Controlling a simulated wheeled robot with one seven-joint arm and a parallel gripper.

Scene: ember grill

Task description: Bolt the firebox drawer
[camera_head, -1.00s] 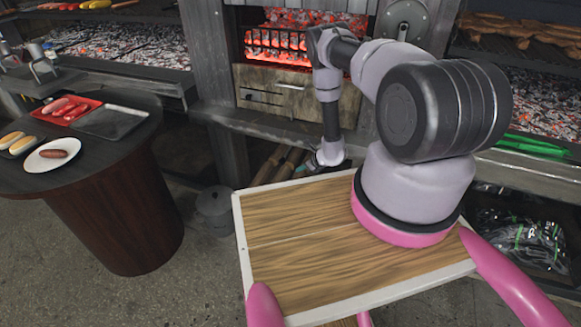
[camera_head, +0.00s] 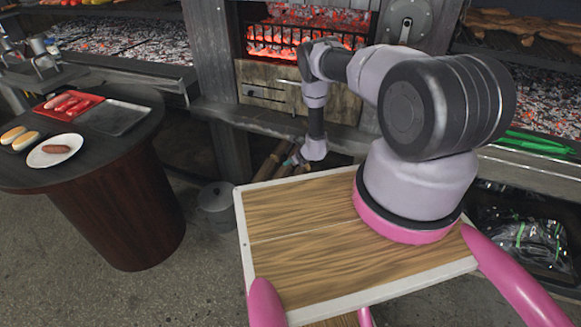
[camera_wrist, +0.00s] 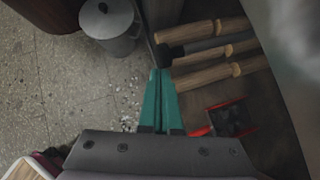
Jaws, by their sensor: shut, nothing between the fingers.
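The firebox drawer (camera_head: 350,108) is a worn, tan metal front below the glowing coals in the head view. Dark bar-like fittings (camera_head: 265,97) show on its left part; whether a bolt there is drawn or thrown is too small to tell. My arm covers the middle of the drawer front. My gripper (camera_head: 292,161) hangs low in front of and below the drawer, apart from it. In the wrist view its teal fingers (camera_wrist: 162,98) are together and empty, pointing down beside wooden handles. The drawer does not show clearly in the wrist view.
Several wooden handles (camera_wrist: 205,50) lie close to my fingertips, with a red-edged object (camera_wrist: 230,119) near them. A lidded metal pot (camera_head: 216,205) stands on the floor. A round table (camera_head: 125,165) with food is at left. A grey ledge (camera_head: 260,120) runs below the drawer.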

